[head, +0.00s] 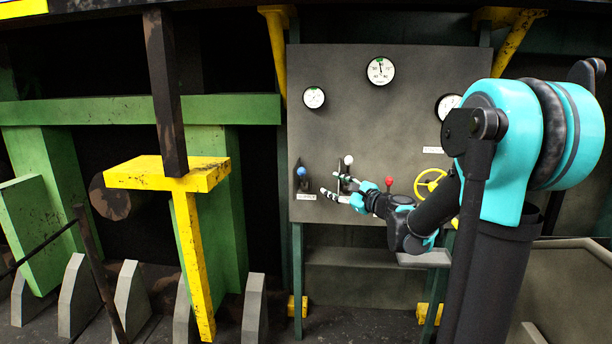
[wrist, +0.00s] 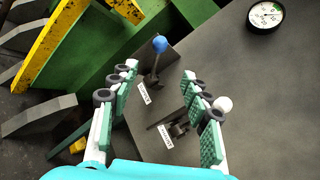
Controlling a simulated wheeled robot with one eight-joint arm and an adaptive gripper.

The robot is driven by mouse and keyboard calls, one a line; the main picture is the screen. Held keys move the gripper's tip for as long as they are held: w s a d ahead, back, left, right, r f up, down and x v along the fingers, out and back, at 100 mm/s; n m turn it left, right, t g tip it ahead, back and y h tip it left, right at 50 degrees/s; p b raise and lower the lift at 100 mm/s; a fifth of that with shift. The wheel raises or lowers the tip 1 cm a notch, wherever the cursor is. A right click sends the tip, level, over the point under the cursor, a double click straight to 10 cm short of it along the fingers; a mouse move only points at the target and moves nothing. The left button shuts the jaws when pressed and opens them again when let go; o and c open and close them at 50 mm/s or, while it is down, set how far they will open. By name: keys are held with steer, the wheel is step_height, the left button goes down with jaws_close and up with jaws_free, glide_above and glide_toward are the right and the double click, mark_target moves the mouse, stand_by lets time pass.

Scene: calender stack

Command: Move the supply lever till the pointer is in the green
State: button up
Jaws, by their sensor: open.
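A grey panel (head: 340,130) carries several levers and dials. A blue-knobbed lever (head: 302,172) is at its left, and the wrist view shows its blue knob (wrist: 160,45) beyond my fingertips. A white-knobbed lever (head: 348,160) is to its right. In the wrist view its white knob (wrist: 223,104) shows at the right finger, and its base shows between the fingers; contact is unclear. My gripper (head: 331,186) is open and empty in front of the panel.
A small dial (head: 314,97) is at the upper left of the panel; another (head: 448,105) is partly behind my arm. A red-knobbed lever (head: 389,182) and a yellow handwheel (head: 430,184) are to the right of my gripper. A yellow post (head: 190,250) stands left.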

mark_target(305, 173)
steer(key=x, duration=1.4)
steer(key=shift+w+a, duration=0.25)
jaws_close()
